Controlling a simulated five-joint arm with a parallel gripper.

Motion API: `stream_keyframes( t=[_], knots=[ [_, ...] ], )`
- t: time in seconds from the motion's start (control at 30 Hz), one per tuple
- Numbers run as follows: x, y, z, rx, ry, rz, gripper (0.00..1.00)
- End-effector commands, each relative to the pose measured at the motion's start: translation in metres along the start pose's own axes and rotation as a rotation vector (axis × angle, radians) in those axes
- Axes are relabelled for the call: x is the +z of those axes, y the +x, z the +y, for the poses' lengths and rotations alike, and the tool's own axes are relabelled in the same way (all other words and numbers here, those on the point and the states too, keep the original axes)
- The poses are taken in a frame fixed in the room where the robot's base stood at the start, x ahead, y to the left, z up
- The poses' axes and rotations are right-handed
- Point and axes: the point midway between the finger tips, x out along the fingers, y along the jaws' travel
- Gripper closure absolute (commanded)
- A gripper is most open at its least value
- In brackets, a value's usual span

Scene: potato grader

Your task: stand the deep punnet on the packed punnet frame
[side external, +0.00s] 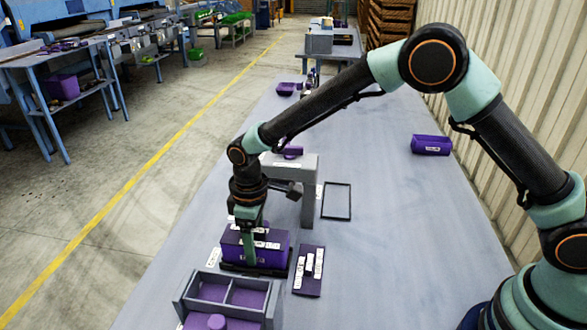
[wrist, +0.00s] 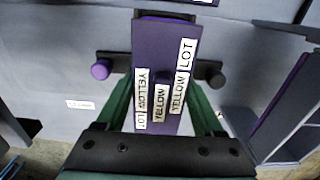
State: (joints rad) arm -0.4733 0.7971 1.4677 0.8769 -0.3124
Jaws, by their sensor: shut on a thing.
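The deep punnet (side external: 277,243) is a purple box with white labels. My gripper (side external: 250,250) is shut on it, with one green finger down its near side. In the wrist view the fingers flank a purple, labelled surface (wrist: 163,45) reading "YELLOW LOT". The punnet is upright at a flat black frame (side external: 270,271), with that frame's edge showing around its base. I cannot tell whether it rests fully there. A second, empty black frame (side external: 350,201) lies further back on the table. I cannot read the nearby cards, so which is the packed punnet frame is unclear.
A grey divided tray (side external: 188,307) stands in front, and a dark labelled plate (side external: 301,289) lies to the right. A grey arch (side external: 308,176) stands close behind. A purple punnet (side external: 431,145) lies far right. The table's right-hand middle is clear.

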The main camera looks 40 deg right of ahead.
Motion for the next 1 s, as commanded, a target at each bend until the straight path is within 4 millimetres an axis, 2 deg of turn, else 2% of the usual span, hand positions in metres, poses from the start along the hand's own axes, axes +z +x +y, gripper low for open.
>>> stream_keyframes(
  t=[1.0],
  knots=[
    [-0.001,-0.042,0.0,0.001,0.0,0.003,0.84]
  ],
)
